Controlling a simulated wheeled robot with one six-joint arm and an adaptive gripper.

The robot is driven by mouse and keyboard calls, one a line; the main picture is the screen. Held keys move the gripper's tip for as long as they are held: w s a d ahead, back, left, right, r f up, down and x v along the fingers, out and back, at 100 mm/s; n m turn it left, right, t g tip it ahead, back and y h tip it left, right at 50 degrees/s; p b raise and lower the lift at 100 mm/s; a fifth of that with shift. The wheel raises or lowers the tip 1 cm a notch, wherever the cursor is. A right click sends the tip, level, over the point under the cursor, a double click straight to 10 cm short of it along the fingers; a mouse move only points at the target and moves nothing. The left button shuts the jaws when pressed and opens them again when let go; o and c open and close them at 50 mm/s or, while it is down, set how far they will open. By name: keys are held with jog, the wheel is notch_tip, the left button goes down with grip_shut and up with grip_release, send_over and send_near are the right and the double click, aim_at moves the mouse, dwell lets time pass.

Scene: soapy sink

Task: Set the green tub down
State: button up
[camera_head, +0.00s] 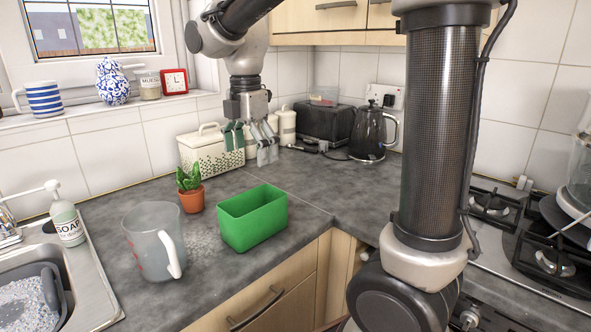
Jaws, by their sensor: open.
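The green tub (253,227) is an open rectangular box. It stands upright on the grey worktop (310,183), near the front edge, with nothing gripping it. My gripper (250,152) is open and empty. It hangs above and behind the tub in the picture, in front of the cream bread bin, clearly apart from the tub. The inside floor of the tub is mostly hidden by its walls.
A clear measuring jug (150,245) and a small potted plant (190,190) stand left of the tub. The cream bread bin (205,152) is behind. A kettle (372,135) and toaster (324,122) stand at the back. The soapy sink (50,290) is at front left.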

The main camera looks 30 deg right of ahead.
jog(key=s+d+m+t, duration=0.2)
jog(key=s+d+m, duration=0.5)
jog(key=s+m, duration=0.2)
jog(key=s+d+f+m+t, duration=0.1)
jog(key=s+d+m+t, duration=0.1)
jog(key=s+d+m, duration=0.6)
jog(key=s+m, duration=0.2)
jog(key=m, duration=0.2)
jog(key=shift+m, duration=0.3)
